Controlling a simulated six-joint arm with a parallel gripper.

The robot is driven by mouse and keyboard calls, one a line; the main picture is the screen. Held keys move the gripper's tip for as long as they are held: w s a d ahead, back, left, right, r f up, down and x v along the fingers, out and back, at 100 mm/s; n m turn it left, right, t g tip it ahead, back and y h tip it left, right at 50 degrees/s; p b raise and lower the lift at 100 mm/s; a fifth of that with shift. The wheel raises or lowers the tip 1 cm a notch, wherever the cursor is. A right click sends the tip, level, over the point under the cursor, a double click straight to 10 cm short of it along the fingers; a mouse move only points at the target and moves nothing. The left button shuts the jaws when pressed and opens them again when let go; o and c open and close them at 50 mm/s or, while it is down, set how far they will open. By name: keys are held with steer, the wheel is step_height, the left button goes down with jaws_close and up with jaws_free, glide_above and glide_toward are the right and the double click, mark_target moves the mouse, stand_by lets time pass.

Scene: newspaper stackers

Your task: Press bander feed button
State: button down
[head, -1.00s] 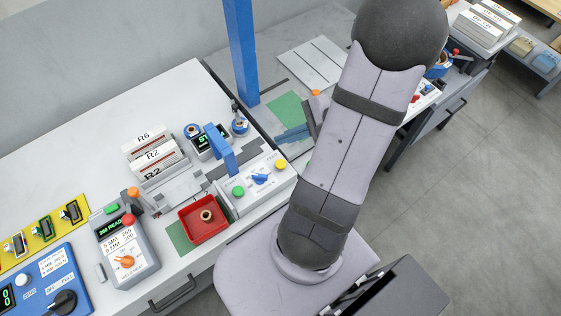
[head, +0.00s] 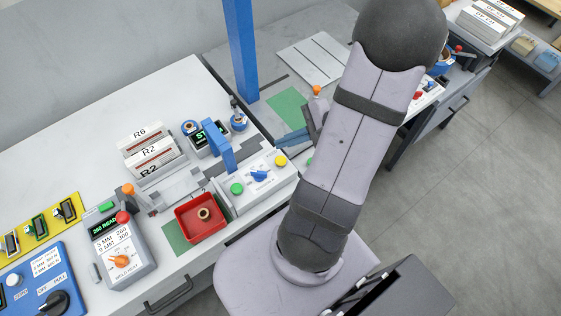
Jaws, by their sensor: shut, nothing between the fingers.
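The bander (head: 222,200) is on the white bench, with a blue arch (head: 220,150) over it and a sloped white front panel. The panel carries a green button (head: 236,188), a blue knob (head: 259,175) and a yellow button (head: 281,160). Their labels are too small to read, so I cannot tell which is the feed button. My gripper (head: 280,141) is shut and empty, its bluish fingers pointing left. In the picture it is just above the yellow button and apart from it. My arm hides part of the gripper body.
A red tray (head: 181,224) holding a tan ring stands left of the panel. A grey control box (head: 123,256) with a red button is further left. Newspaper stacks (head: 153,157) stand behind. A blue post (head: 240,50) rises behind the bander.

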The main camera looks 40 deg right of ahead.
mark_target(285, 160)
steer(key=shift+f+b, duration=1.85)
steer(key=shift+f, duration=0.7)
steer(key=shift+f, duration=0.15)
steer(key=shift+f+b, duration=0.3)
steer(key=shift+b, duration=0.15)
steer(key=shift+f+b, duration=0.45)
steer(key=shift+f, duration=0.05)
stand_by(0.6)
steer(key=shift+r, duration=0.2)
steer(key=shift+r+p, duration=0.75)
steer(key=shift+p, duration=0.05)
steer(key=shift+r, duration=0.15)
step_height(285, 160, up, 5)
steer(key=p, duration=0.4)
